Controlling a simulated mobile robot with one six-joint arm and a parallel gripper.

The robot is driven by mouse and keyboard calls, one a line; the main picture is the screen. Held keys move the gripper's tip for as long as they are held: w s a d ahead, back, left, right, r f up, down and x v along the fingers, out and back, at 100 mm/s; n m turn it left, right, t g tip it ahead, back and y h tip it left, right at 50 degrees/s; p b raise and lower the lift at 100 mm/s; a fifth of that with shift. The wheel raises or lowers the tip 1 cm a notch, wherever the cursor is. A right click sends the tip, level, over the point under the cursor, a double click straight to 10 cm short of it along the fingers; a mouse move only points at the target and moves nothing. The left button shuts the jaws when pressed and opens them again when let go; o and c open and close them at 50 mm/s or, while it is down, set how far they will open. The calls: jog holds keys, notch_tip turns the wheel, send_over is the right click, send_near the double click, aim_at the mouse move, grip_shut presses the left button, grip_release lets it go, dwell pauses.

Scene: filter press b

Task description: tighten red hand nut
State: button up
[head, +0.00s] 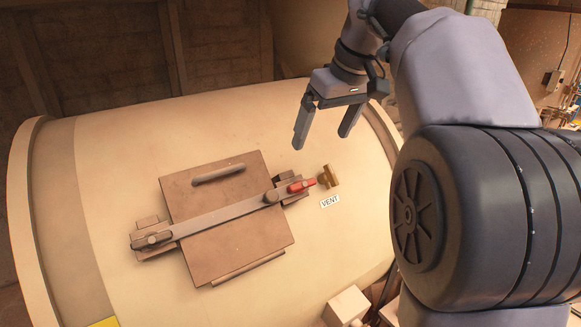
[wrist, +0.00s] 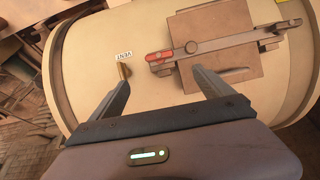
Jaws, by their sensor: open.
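The red hand nut (head: 301,186) sits at the right end of the flat bar (head: 220,213) across a square hatch cover (head: 240,247) on a cream tank. In the wrist view the red nut (wrist: 159,56) shows beyond and between my two fingers. My gripper (head: 322,140) is open and empty, above and apart from the tank, up and slightly right of the nut in the head view. In the wrist view its fingertips (wrist: 160,67) stand wide apart. Nothing hides the nut in the head view.
A brass vent fitting (head: 328,176) stands close right of the red nut, above a VENT label (head: 330,201). The hatch has a raised handle (head: 218,173). A clamp block (head: 151,239) holds the bar's left end. A pale box (head: 347,305) sits at the bottom.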

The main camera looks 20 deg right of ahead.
aim_at(304, 182)
jog(key=b+x, duration=0.2)
jog(key=x, duration=1.3)
jog(key=shift+w+d+f+b, duration=0.1)
jog(key=shift+w+f+b, duration=0.05)
jog(key=shift+f+b, duration=0.25)
jog(key=shift+r, duration=0.1)
jog(key=c, duration=1.4)
